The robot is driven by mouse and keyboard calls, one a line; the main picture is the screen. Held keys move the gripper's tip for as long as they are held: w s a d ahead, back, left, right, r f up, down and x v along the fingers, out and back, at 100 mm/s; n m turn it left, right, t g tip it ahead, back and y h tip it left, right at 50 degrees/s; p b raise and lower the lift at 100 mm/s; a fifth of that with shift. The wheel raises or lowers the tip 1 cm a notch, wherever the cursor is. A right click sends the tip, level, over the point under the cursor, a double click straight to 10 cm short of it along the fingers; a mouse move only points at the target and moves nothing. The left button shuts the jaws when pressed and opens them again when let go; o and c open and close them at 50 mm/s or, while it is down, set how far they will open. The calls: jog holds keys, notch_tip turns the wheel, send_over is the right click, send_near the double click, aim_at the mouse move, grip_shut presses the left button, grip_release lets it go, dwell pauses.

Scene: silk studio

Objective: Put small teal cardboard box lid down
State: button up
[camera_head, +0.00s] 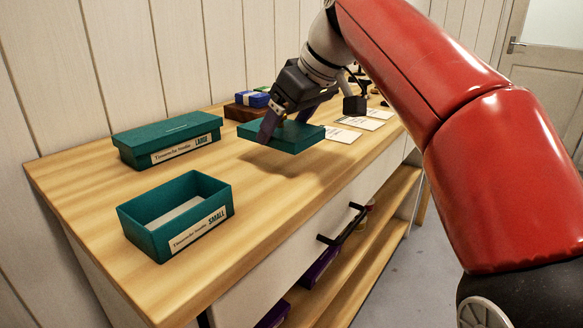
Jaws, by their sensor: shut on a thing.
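My gripper (284,122) is shut on the small teal cardboard box lid (296,137). It holds the lid roughly level above the wooden worktop (262,205), with a shadow on the wood below it. The fingers grip the lid near its left part; the far finger is partly hidden. The open teal box labelled SMALL (176,217) stands uncovered on the worktop at the front left, apart from the lid, with a pale bottom inside.
A closed teal box labelled LARGE (168,140) stands behind the small box. A blue item (252,99) on a brown box (241,112) stands behind my gripper. White cards (361,123) lie at the right. The worktop between the small box and the lid is bare.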

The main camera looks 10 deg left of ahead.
aim_at(279, 161)
jog(key=shift+w+f, duration=0.1)
jog(key=shift+f, duration=0.25)
notch_tip(279, 161, down, 4)
jog(key=b, duration=0.4)
jog(key=shift+f, duration=0.15)
